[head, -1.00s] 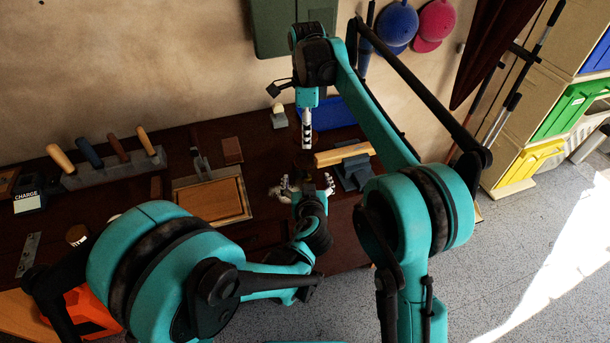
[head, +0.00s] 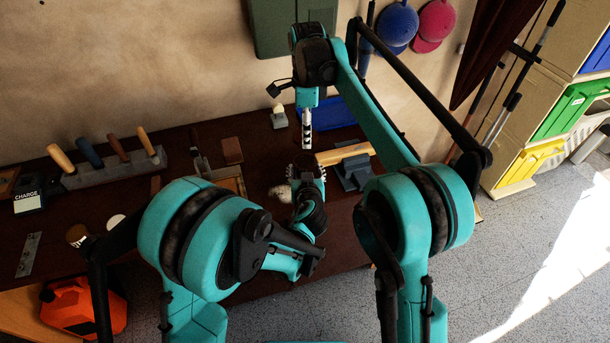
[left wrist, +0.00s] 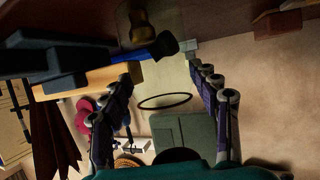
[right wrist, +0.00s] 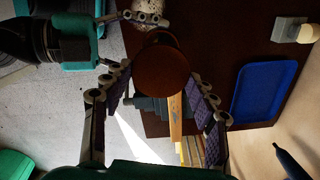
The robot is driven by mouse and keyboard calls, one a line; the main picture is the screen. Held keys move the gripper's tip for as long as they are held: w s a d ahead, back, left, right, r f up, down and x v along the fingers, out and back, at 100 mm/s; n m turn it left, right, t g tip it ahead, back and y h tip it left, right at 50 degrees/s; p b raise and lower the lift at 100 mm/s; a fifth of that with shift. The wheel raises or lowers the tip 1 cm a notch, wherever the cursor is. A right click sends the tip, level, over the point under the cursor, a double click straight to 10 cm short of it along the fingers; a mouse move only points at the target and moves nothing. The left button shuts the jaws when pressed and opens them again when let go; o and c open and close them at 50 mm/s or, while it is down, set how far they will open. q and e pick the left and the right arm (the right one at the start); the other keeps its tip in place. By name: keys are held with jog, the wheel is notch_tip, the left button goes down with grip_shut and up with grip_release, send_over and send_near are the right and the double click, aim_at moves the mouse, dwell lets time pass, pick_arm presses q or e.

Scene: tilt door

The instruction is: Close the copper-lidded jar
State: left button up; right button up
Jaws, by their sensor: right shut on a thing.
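My right gripper (head: 307,140) points down over the workbench. In the right wrist view (right wrist: 158,68) it is shut on a round copper lid (right wrist: 162,67). The lid does not show clearly in the head view. My left gripper (head: 307,170) is just in front of and below the right one. Its fingers are wide apart in the left wrist view (left wrist: 162,82). Between them is a dark ring (left wrist: 165,101), apparently the rim of a clear glass jar. The jar's body is hard to make out, and I cannot tell whether the left fingers touch it. No lid shows on the ring.
A pale speckled ball (head: 281,193) lies left of my left gripper. A wooden block on a dark stand (head: 343,154) stands close to the right. A blue tray (head: 335,113) is behind. Handled tools in a rack (head: 110,172) stand at the left.

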pick_arm(q)
jog(key=c, duration=0.4)
jog(key=shift+c, duration=0.2)
pick_arm(e)
send_over(305, 152)
jog(key=s, duration=0.3)
jog(key=shift+w+d+f, duration=0.1)
jog(key=shift+d+f, duration=0.05)
jog(key=shift+f, duration=2.35)
jog(key=shift+f, duration=0.15)
jog(key=shift+f, duration=0.75)
jog(key=shift+f, duration=0.55)
pick_arm(q)
grip_shut()
pick_arm(e)
jog(key=m, duration=1.3)
